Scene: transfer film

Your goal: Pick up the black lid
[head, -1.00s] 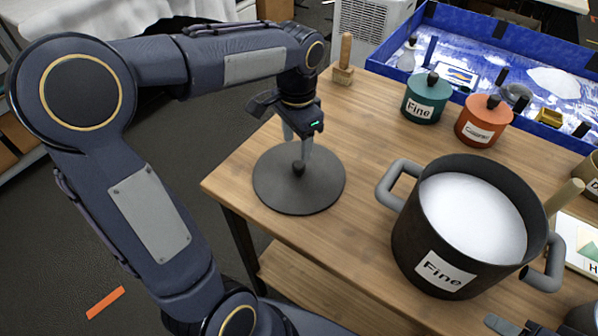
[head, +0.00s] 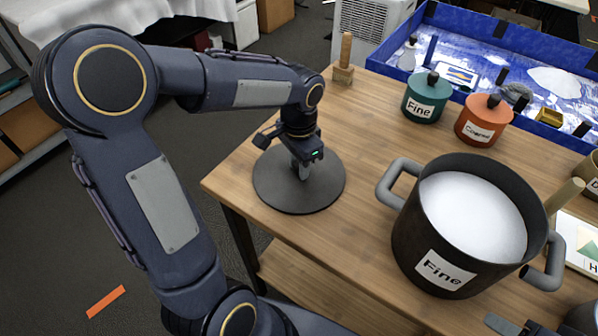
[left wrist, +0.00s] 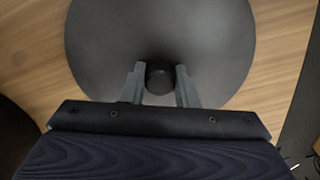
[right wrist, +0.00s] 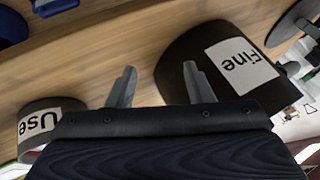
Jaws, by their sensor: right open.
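The black lid (head: 318,195) lies flat on the left part of the wooden table. It is a round dark disc with a short knob at its centre. In the left wrist view the lid (left wrist: 160,35) fills the upper middle, and its knob (left wrist: 159,78) sits between my fingers. My left gripper (head: 301,172) points down over the lid's centre. Its fingers (left wrist: 160,85) stand on both sides of the knob with a small gap showing on each side, so it is open. My right gripper (right wrist: 160,85) is open and empty, above the table near the pot.
A large black pot (head: 405,240) labelled Fine, full of white material, stands right of the lid. Green (head: 422,110) and orange (head: 478,130) lidded pots stand behind it. A wooden-handled tool (head: 344,70) is at the back edge.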

